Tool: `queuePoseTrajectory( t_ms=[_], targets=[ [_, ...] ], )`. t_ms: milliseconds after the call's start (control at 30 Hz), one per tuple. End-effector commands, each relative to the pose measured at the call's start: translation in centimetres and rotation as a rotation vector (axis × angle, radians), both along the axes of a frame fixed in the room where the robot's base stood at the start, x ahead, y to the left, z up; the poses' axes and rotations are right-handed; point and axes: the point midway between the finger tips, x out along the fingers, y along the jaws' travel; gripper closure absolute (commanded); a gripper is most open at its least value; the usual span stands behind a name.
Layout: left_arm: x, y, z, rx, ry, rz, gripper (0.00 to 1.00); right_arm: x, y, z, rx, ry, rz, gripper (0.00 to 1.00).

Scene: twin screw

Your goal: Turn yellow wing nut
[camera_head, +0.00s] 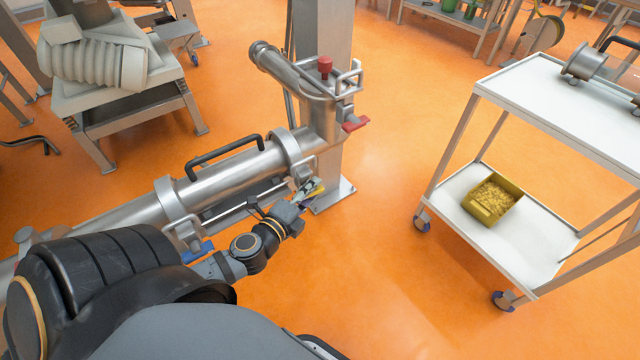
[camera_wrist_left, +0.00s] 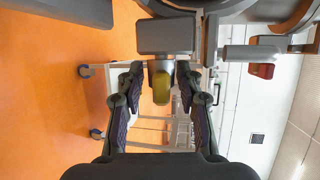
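The yellow wing nut (camera_head: 318,188) is on the lower side of the clamp at the right end of the large steel pipe. In the left wrist view the wing nut (camera_wrist_left: 161,88) hangs below a grey block, between my fingertips. My left gripper (camera_head: 305,193) reaches up to the nut from below. In the left wrist view the left gripper (camera_wrist_left: 159,80) is open, its two fingers on either side of the nut with a gap visible at each side. My right gripper is not in view.
The steel pipe (camera_head: 240,175) with a black handle (camera_head: 224,153) runs beside my left arm. A steel post (camera_head: 322,40) stands behind the clamp. A red knob (camera_head: 325,66) and red lever (camera_head: 355,125) sit above. A white cart (camera_head: 545,245) holds a yellow bin (camera_head: 490,213). Orange floor between is clear.

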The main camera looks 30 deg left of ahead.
Motion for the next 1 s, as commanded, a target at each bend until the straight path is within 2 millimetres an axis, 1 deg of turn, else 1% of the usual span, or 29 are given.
queuePoseTrajectory(
  t_ms=[33, 100, 300, 433, 667, 933, 1000],
  targets=[
    [0.9, 0.0, 0.0, -0.004, -0.003, 0.004, 0.64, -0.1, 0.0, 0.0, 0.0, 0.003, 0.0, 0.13],
    [1.9, -0.1, -0.1, -0.008, -0.007, 0.001, 0.64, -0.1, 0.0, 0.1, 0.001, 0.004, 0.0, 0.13],
    [3.7, 0.0, -0.5, -0.002, -0.001, 0.0, 0.64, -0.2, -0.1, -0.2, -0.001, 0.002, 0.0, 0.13],
    [4.1, -0.1, -0.6, -0.001, -0.001, -0.002, 0.64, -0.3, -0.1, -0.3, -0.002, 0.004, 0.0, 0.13],
    [4.1, -0.1, -0.7, 0.0, -0.001, -0.003, 0.64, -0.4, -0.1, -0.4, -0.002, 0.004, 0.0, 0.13],
    [4.1, 0.0, -0.7, 0.0, 0.0, -0.003, 0.99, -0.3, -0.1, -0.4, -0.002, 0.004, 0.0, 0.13],
    [4.1, 0.0, -0.7, 0.0, 0.0, -0.003, 1.0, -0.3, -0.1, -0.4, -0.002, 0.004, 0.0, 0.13]
  ],
)
